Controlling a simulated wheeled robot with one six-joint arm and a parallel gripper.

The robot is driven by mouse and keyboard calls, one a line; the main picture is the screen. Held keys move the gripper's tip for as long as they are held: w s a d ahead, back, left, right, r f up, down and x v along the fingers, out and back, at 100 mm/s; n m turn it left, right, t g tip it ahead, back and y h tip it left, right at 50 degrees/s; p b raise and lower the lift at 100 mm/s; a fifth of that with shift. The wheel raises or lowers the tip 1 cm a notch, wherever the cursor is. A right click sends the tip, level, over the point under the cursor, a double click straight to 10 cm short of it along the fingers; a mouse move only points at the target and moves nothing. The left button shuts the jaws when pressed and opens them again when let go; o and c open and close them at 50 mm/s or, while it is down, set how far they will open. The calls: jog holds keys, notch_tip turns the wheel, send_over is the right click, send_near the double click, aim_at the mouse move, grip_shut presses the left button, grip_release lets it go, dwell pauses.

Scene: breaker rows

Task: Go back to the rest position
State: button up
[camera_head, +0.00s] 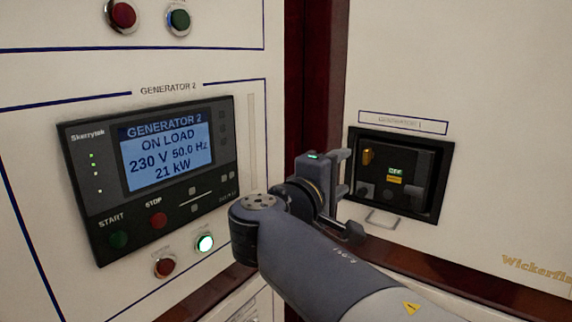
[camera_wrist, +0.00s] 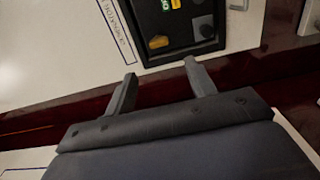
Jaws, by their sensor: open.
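My gripper (camera_wrist: 158,86) is open and empty in the wrist view, its two fingers apart. In the head view my gripper (camera_head: 346,190) is in front of the right cabinet, just left of a recessed breaker panel (camera_head: 436,190) in a dark frame. The panel holds a yellow-orange knob (camera_head: 368,156), a green "OFF" label (camera_head: 396,171) and dark knobs. In the wrist view the panel (camera_wrist: 154,22) lies beyond the fingertips, with the yellow knob (camera_wrist: 158,42) showing. I cannot see any contact between the fingers and the panel.
On the left a "GENERATOR 2" controller (camera_head: 160,165) reads ON LOAD, 230 V, 50.0 Hz, 21 kW. A wire handle (camera_head: 382,219) juts out below the breaker panel. A dark red post (camera_head: 308,80) separates the cabinets.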

aim_at(365, 156)
jog(key=x, duration=1)
jog(key=shift+w+d, duration=0.15)
jog(key=shift+m+b, duration=0.45)
jog(key=shift+m, duration=0.65)
jog(key=m, duration=0.7)
jog(key=shift+r+b, duration=0.25)
jog(key=shift+b, duration=0.1)
jog(key=m+p, duration=0.1)
jog(key=m, duration=0.4)
jog(key=shift+r+p, duration=0.1)
jog(key=shift+p, duration=0.2)
jog(key=shift+m+p, duration=0.7)
jog(key=shift+m, duration=0.5)
jog(key=shift+s+d+m+p, duration=0.1)
jog(key=shift+s+m+p, duration=0.25)
jog(key=shift+m, duration=0.35)
jog(key=shift+w, duration=0.1)
